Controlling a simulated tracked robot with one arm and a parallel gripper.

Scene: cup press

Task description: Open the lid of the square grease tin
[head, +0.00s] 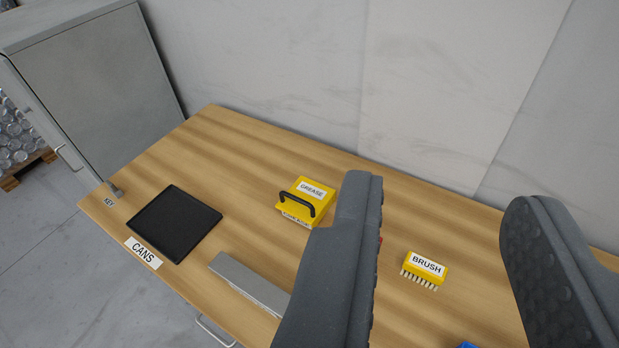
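The square grease tin (310,193) is yellow with a white GREASE label on top and a black handle (297,204) at its front edge. It stands on the wooden bench, left of my gripper's left finger, and its lid looks shut. My gripper (442,230) is open, with two wide-apart dark grey fingers in the foreground. Nothing is between the fingertips at close range; the tin is apart from both fingers. The left finger hides part of the bench right of the tin.
A yellow brush (426,265) lies on the bench, seen between the fingers. A black tray (176,224) with a CANS label (143,253) is at left. A grey metal bar (250,284) lies near the front edge. A bluish object (467,345) shows at the bottom. The wall stands behind.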

